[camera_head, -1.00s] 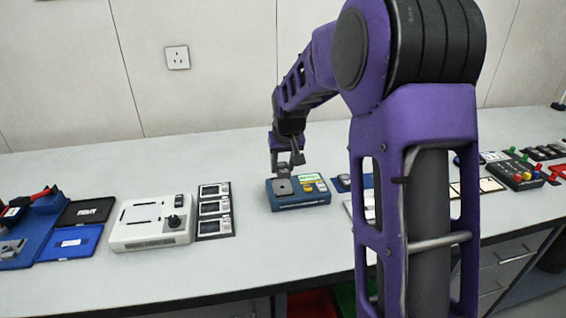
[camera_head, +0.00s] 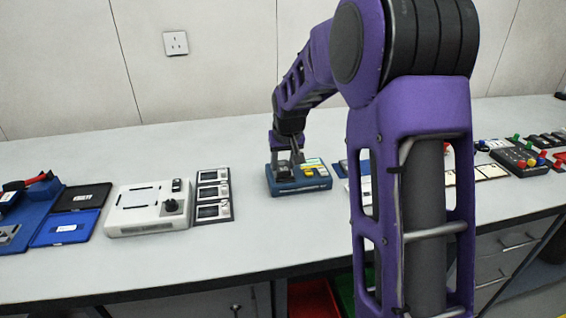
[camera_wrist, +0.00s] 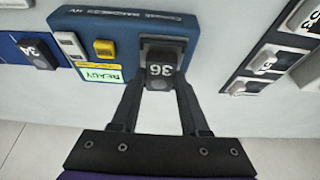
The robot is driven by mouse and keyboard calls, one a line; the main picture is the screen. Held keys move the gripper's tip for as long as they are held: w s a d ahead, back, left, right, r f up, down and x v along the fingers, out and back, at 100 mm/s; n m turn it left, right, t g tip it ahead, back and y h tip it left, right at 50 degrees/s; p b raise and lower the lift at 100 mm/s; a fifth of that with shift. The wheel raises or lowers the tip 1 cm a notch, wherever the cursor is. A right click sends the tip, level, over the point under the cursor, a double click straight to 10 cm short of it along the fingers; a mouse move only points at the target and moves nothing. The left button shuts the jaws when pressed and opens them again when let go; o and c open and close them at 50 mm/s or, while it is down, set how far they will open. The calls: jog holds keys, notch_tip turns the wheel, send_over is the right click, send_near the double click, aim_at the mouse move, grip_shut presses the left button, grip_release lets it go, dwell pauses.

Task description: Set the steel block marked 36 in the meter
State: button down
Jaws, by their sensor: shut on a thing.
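The steel block marked 36 (camera_wrist: 162,66) is between the fingertips of my gripper (camera_wrist: 160,84), which is shut on it. In the wrist view the block is over the grey pad of the blue meter (camera_wrist: 215,22); I cannot tell whether it rests on the pad. The meter has a lit display reading READY (camera_wrist: 101,73), plus grey and yellow buttons. In the head view my gripper (camera_head: 288,165) is down at the left part of the meter (camera_head: 300,187). The block is too small to make out there.
A dark block marked 34 (camera_wrist: 38,54) sits on a blue mat beside the meter. A panel of several labelled pieces (camera_head: 214,195) and a white device (camera_head: 147,221) stand to the meter's left. The bench front is clear.

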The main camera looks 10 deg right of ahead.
dwell(0.6)
jog(key=shift+c, duration=1.7)
grip_release()
jog(key=shift+f, duration=0.1)
jog(key=shift+r+p, duration=2.45)
jog(key=shift+r, duration=1.1)
